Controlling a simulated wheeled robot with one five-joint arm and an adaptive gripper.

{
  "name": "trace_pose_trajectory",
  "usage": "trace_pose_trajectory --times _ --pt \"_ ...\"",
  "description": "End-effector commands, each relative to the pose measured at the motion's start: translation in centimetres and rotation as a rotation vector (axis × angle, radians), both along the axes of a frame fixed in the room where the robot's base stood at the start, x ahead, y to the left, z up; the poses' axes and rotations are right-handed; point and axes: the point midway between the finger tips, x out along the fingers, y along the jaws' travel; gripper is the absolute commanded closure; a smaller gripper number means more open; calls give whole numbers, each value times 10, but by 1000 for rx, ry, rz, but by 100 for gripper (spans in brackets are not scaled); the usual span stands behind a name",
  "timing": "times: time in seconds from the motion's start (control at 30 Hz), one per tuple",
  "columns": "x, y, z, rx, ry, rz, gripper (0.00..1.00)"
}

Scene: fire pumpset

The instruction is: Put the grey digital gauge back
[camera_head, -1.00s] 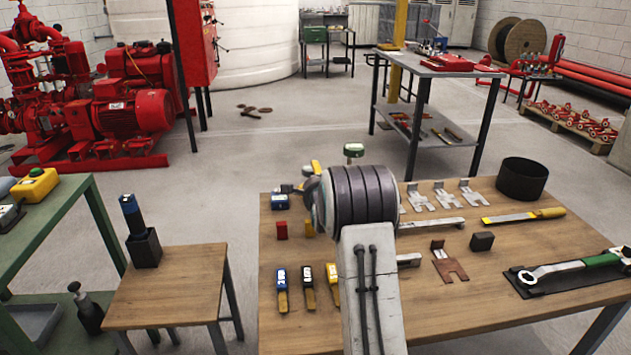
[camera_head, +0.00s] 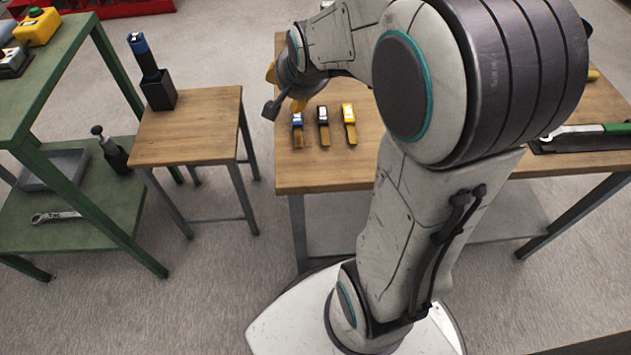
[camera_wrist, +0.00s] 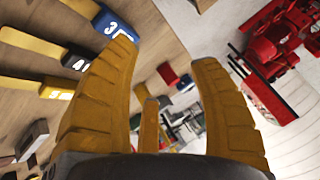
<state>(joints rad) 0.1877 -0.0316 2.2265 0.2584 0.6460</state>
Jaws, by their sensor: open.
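I cannot make out a grey digital gauge for certain in either current view. My gripper (camera_head: 284,90) has yellow fingers and hangs above the left part of the wooden table (camera_head: 310,178). In the wrist view, my gripper (camera_wrist: 165,60) is open with nothing between its fingers. Three tagged pieces with brass-coloured strips lie on the table just right of the gripper: a blue one (camera_head: 297,120), a black one (camera_head: 323,115) and a yellow one (camera_head: 348,112). The blue one (camera_wrist: 112,24) is beside the left fingertip in the wrist view. My arm hides much of the table.
A small wooden stand (camera_head: 188,140) bears a black holder (camera_head: 158,92) with a blue-topped cylinder upright in it. A green bench (camera_head: 72,62) at left carries a yellow box (camera_head: 38,27). A wrench with a green handle (camera_head: 590,129) lies at right. Floor shows between stand and table.

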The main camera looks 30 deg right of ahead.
Motion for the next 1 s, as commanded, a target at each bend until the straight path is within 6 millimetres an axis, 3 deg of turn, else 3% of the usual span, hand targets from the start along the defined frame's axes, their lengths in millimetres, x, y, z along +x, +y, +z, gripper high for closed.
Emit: trace_pose_trajectory --times 0.03,0.2,0.4,0.6,1.0 --pt "-27 17 0 -39 61 93 44" --pt "-114 52 -13 -149 268 394 44" --pt "-186 71 -24 -219 418 649 44" --pt "-217 76 -29 -242 481 761 44" --pt "-221 76 -29 -245 490 776 44"
